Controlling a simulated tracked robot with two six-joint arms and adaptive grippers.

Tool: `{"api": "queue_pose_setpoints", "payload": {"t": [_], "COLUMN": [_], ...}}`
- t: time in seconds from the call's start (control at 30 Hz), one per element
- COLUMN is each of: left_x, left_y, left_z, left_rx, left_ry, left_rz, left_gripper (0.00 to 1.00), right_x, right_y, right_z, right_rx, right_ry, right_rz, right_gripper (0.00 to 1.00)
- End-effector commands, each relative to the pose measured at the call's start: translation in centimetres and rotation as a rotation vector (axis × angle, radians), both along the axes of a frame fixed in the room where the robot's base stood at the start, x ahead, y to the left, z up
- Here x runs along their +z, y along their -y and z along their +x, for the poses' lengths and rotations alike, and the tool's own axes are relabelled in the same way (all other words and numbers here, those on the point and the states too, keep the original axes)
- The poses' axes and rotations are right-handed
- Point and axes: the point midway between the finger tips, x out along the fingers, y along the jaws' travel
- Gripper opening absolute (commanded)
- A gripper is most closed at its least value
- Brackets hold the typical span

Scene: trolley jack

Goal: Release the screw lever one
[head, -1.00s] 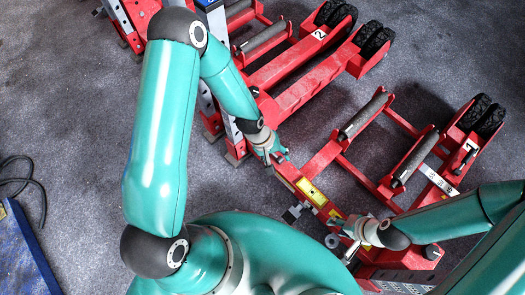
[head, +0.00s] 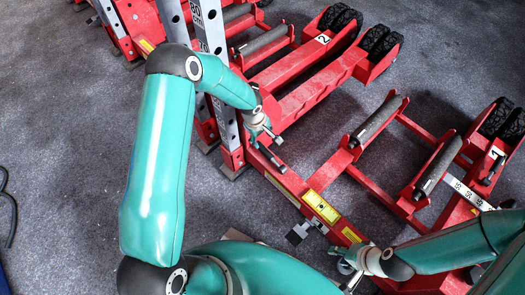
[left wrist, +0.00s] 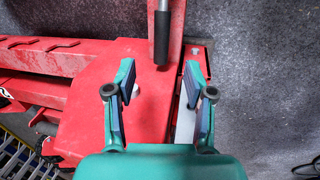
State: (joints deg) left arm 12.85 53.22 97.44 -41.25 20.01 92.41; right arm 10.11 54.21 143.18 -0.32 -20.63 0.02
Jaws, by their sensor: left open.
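The red trolley jack marked 1 lies at the right in the head view, its number plate (head: 494,153) near the wheels. A short dark lever (head: 494,171) stands beside that plate; I cannot tell if it is the screw lever. My left gripper (head: 268,139) is open and empty, above the red frame's far-left end. In the left wrist view its open fingers (left wrist: 159,82) are over a red plate (left wrist: 90,115), and a rod with a black grip (left wrist: 161,40) is ahead of them. My right gripper (head: 355,268) is at the near red beam; its fingers are partly hidden.
A second red jack, plate 2 (head: 322,39), lies behind. Upright grey posts (head: 228,130) stand close to my left arm. A yellow label (head: 321,206) is on the near beam. Dark carpet (head: 70,100) is clear at the left.

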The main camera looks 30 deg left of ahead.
Motion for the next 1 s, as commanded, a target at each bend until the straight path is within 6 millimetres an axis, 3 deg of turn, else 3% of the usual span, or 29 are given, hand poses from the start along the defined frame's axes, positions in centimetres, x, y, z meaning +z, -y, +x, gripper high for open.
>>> {"api": "queue_pose_setpoints", "payload": {"t": [0.03, 0.2, 0.5, 0.7, 1.0], "left_x": [-1.6, -5.3, -10.7, -12.3, -12.6], "left_y": [0.1, 0.4, 0.7, 0.8, 0.8], "left_z": [0.1, 0.8, 1.9, 2.2, 2.2], "left_rx": [0.0, 0.0, -0.001, 0.0, 0.0], "left_ry": [-0.003, -0.003, 0.0, 0.001, 0.001], "left_rz": [-0.001, -0.001, -0.001, 0.0, 0.0], "left_gripper": [0.54, 0.54, 0.54, 0.54, 0.54], "right_x": [-0.6, -1.6, -3.0, -3.4, -3.4], "right_y": [0.0, 0.0, 0.0, 0.0, 0.0], "right_z": [0.0, 0.0, 0.0, 0.0, 0.0], "right_rx": [0.0, 0.0, 0.0, 0.0, 0.0], "right_ry": [0.0, 0.0, 0.0, 0.0, 0.0], "right_rz": [0.0, 0.0, 0.0, 0.0, 0.0], "right_gripper": [0.4, 0.4, 0.4, 0.4, 0.4]}}
